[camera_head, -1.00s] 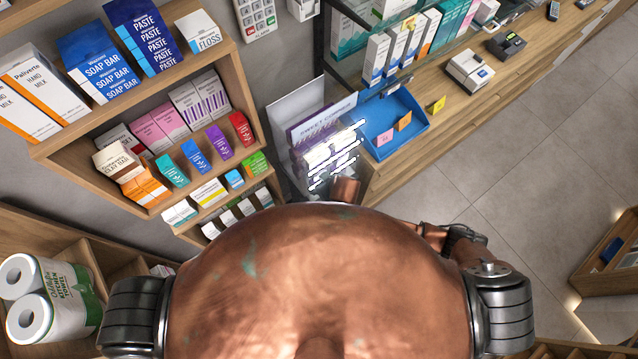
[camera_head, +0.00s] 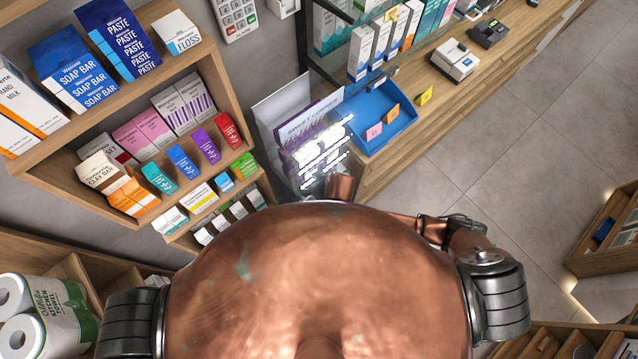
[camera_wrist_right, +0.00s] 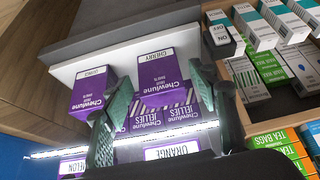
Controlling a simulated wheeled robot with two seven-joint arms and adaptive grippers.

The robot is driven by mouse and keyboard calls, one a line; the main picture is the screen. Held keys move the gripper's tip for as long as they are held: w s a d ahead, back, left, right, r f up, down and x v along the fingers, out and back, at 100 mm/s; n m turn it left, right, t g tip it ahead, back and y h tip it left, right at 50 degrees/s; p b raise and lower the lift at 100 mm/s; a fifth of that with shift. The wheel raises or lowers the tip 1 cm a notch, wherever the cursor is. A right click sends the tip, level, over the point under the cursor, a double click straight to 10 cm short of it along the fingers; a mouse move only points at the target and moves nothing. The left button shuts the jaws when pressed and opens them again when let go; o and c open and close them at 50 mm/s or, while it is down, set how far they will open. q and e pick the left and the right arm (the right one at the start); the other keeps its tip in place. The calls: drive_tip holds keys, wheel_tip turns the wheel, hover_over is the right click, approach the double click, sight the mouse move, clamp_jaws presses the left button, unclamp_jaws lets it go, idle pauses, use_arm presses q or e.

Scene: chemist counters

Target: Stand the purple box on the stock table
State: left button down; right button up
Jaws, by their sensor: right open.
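In the right wrist view, several purple Chewlune Jellies boxes stand together on a white surface. In the head view, a small purple box (camera_head: 206,146) stands on the wooden shelf at left, between blue and red boxes. My left gripper is not seen. I cannot pick out the stock table.
The wooden shelf (camera_head: 235,85) at left is full of boxes. Grey floor (camera_head: 500,165) is open at right. Tea boxes (camera_wrist_right: 290,150) stand right of my gripper.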

drive_tip(key=v, duration=0.9)
drive_tip(key=shift+r, duration=0.3)
